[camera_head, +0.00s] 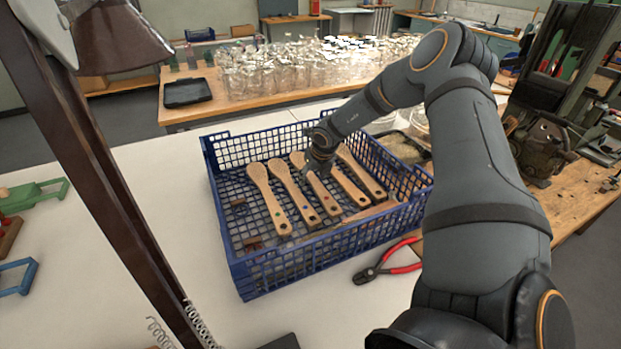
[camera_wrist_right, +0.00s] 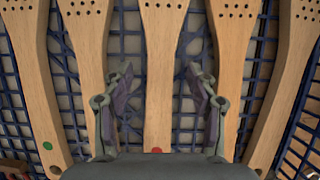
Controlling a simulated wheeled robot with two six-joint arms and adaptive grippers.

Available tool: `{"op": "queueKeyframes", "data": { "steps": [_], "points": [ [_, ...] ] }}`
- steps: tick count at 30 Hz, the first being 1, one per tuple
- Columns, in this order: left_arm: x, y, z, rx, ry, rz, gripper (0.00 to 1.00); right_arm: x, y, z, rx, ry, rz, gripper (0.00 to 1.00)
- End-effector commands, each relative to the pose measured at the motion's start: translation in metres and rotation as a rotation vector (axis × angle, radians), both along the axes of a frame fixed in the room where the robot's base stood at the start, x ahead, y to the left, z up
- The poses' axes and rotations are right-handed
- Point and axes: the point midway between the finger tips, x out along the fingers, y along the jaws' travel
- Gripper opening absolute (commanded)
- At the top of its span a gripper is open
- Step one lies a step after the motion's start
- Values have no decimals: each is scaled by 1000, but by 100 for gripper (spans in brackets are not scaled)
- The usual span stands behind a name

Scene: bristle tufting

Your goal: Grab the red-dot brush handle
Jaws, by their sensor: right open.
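The red-dot brush handle (camera_head: 317,186) is a flat wooden paddle lying in the blue basket (camera_head: 258,274), in the middle of a row of similar handles. In the right wrist view the red-dot handle (camera_wrist_right: 163,70) runs up the centre, with its drilled head at the top and the red dot low by the gripper. My right gripper (camera_head: 319,164) is over its upper part. In the wrist view the open fingers (camera_wrist_right: 160,88) stand on either side of this handle, with gaps and nothing clasped. The gripper hides part of the handles in the head view. My left gripper is out of view.
A green-dot handle (camera_head: 268,196) lies at the row's left end, with other handles close on both sides of the red-dot one. Red-handled pliers (camera_head: 390,266) lie beside the basket. A dark lamp post (camera_head: 100,170) stands left.

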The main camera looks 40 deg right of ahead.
Motion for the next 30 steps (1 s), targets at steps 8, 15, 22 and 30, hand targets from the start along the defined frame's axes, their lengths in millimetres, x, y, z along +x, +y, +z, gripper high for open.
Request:
{"op": "queueKeyframes", "data": {
  "steps": [8,15,22,30],
  "points": [
    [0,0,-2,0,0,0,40,0,0,-1,0,0,0,58],
    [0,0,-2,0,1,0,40,0,0,-1,0,1,0,43],
    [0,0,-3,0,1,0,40,-1,0,-2,1,2,0,12],
    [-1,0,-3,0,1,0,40,-1,0,-2,1,3,0,0]
  ]
}}
